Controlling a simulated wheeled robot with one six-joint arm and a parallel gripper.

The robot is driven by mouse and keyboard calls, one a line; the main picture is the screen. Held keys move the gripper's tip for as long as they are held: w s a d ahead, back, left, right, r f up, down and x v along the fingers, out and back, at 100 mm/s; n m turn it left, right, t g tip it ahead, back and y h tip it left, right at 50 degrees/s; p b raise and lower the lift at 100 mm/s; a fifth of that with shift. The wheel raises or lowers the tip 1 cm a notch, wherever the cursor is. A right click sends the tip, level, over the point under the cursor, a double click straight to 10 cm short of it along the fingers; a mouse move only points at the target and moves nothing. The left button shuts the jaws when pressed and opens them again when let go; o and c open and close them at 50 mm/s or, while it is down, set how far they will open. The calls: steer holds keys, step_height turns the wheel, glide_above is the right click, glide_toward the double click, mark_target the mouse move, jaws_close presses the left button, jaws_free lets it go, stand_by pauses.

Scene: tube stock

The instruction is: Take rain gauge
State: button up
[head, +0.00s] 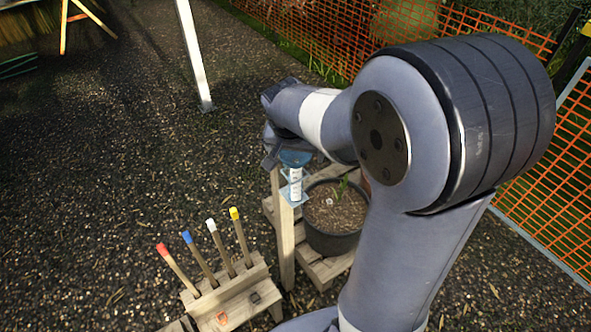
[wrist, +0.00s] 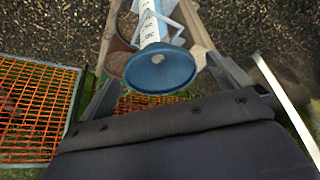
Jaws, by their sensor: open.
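The rain gauge (head: 295,184) is upright at the wooden post (head: 286,240), with a pale scale tube and a blue funnel top; a translucent bracket surrounds the tube. In the wrist view, its round blue funnel (wrist: 160,70) faces the camera, and the marked tube (wrist: 148,22) runs away behind it. My gripper (head: 275,158) is at the funnel's height in the head view, partly hidden by my arm. In the wrist view, the fingers of my gripper (wrist: 168,82) are spread, one on each side of the funnel, with gaps visible. They hold nothing.
A potted plant (head: 333,218) stands on a wooden pallet (head: 313,262) close to the post. A wooden rack (head: 232,296) with several color-tipped stakes stands at the front left. Orange mesh fencing (head: 300,35) runs behind and right. Gravel ground at left is mostly clear.

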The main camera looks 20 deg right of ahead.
mark_target(296, 176)
steer(key=shift+x, duration=1.85)
steer(key=shift+a, duration=0.1)
steer(key=c, duration=1.1)
steer(key=shift+w, duration=0.1)
steer(key=shift+r, duration=0.15)
